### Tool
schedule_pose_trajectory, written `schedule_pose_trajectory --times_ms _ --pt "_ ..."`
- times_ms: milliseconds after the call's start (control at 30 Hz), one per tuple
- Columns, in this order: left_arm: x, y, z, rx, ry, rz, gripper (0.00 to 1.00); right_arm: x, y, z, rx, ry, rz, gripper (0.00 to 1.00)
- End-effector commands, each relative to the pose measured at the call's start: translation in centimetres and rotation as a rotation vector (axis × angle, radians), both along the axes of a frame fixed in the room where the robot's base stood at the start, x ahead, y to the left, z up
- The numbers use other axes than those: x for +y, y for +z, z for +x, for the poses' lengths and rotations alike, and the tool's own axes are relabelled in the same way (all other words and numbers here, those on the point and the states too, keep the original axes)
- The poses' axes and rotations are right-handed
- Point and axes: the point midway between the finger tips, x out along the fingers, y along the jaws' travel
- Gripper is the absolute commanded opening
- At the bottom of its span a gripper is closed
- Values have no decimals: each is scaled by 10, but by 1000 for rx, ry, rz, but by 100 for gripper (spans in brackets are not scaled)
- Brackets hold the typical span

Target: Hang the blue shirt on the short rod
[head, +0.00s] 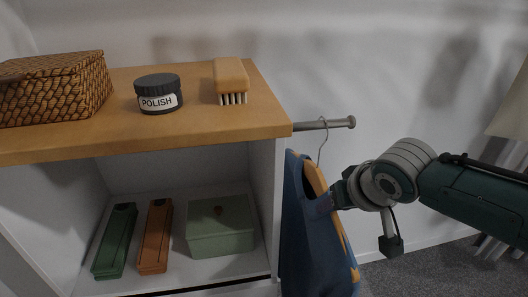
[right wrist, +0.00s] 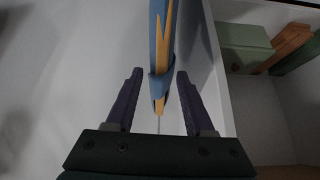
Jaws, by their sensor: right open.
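The blue shirt (head: 305,225) is on a wooden hanger (head: 316,180) beside the right side of the cabinet. The hanger's wire hook (head: 321,140) reaches up to the short metal rod (head: 335,123) and appears to loop over it near its outer end. My right gripper (head: 335,197) is at the shirt's upper part, by the hanger. In the right wrist view the right gripper (right wrist: 160,73) is open, with a finger on each side of the shirt (right wrist: 158,55) and hanger (right wrist: 165,35) and gaps between. My left gripper is not in view.
The cabinet top (head: 200,120) holds a woven basket (head: 55,88), a polish jar (head: 158,94) and a brush (head: 231,78). Below are a green box (head: 220,227), an orange case (head: 155,237) and a green case (head: 115,241). The cabinet side (right wrist: 215,75) is close to the shirt.

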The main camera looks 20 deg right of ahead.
Motion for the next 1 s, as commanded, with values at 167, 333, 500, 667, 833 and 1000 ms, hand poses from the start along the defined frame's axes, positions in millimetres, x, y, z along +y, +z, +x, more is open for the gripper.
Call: schedule_pose_trajectory --times_ms 167,333,500,667,833,1000 --pt "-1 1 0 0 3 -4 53 0 0 -2 5 0 1 53" --pt "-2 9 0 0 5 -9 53 2 14 -10 3 1 0 53" --pt "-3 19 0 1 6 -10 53 6 38 -25 1 2 0 53" --pt "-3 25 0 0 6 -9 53 10 59 -39 1 1 1 53" --pt "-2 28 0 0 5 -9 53 12 75 -50 1 0 -1 53" --pt "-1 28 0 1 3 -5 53 13 82 -54 1 -1 -1 53"
